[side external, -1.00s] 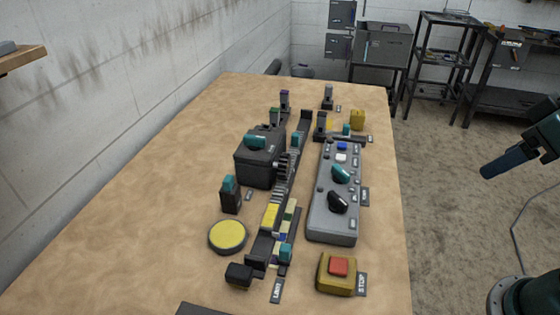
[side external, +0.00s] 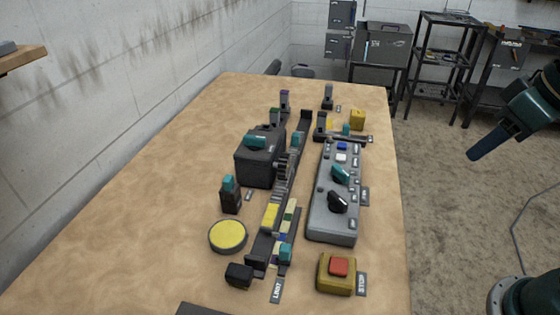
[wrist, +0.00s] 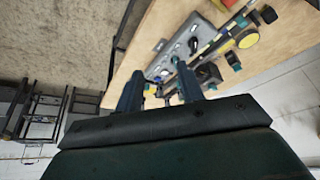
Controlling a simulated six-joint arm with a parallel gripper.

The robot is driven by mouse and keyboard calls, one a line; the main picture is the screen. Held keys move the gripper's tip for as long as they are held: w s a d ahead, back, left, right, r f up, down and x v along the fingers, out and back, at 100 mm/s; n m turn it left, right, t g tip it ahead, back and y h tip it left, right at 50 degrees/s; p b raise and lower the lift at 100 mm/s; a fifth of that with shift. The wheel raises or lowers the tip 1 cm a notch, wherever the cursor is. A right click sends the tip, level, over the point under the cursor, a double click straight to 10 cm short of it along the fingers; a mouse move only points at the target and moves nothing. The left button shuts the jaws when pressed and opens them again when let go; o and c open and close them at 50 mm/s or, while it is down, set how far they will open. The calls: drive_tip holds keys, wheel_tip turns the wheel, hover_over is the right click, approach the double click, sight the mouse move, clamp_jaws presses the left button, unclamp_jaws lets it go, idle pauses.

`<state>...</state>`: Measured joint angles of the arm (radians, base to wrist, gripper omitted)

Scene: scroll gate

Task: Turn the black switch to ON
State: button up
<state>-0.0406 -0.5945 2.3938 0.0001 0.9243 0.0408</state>
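The black switch (side external: 338,202) is a black knob on the near part of the grey control panel (side external: 331,233). A dark knob, apparently the same switch, shows in the wrist view (wrist: 193,45). I cannot read its ON marking or tell its setting. My gripper (side external: 474,156) is in the air to the right of the table, well away from the switch. In the wrist view my gripper (wrist: 159,69) has its two blue fingers apart with nothing held between them.
A teal knob (side external: 341,174) sits just beyond the switch on the panel. A yellow box with a red stop button (side external: 339,267) stands nearer. A rail with small blocks (side external: 270,215) runs left of the panel. The wooden table's (side external: 150,225) left side is clear.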

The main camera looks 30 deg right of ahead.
drive_tip(key=w+a+f+g, duration=0.1)
drive_tip(key=w+a+g, duration=0.25)
drive_tip(key=w, duration=0.75)
drive_tip(key=g, duration=0.1)
hover_over(338, 197)
wheel_tip(338, 197, down, 7)
drive_tip(key=shift+f, duration=0.15)
wheel_tip(338, 197, down, 14)
drive_tip(key=shift+s+r, duration=0.1)
drive_tip(key=shift+r, duration=0.15)
clamp_jaws()
